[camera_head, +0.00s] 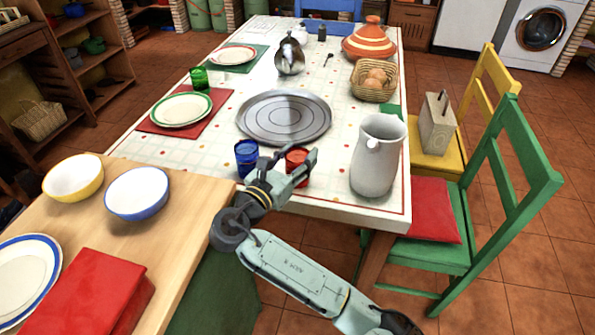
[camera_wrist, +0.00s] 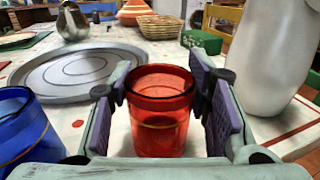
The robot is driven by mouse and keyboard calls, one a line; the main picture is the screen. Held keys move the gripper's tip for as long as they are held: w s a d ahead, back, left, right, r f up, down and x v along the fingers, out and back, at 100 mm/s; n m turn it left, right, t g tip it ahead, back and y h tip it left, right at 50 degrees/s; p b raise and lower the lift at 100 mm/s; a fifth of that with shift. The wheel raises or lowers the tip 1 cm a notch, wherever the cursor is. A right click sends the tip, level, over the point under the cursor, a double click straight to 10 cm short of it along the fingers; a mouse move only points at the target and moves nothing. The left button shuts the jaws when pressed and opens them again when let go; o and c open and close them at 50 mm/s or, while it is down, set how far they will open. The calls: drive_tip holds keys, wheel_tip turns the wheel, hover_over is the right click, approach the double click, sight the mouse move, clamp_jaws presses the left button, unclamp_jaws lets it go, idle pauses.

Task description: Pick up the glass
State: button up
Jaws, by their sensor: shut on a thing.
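A red glass (camera_head: 297,154) is near the front edge of the table, and in the wrist view (camera_wrist: 161,125) it stands upright between my two fingers. My gripper (camera_head: 293,160) is shut on the red glass, with a purple pad on either side of it. The fingers hide part of the glass in the head view, and I cannot tell whether its base touches the table. A blue glass (camera_head: 246,155) stands just left of my gripper, and shows at the left of the wrist view (camera_wrist: 28,130). A green glass (camera_head: 199,78) stands farther back on the left.
A grey pitcher (camera_head: 376,160) stands close to the right of my gripper. A round metal tray (camera_head: 283,118) lies just behind. A wooden counter (camera_head: 185,220) with bowls is at front left, and a green chair (camera_head: 500,190) at right.

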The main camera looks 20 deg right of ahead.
clamp_jaws()
idle(0.4)
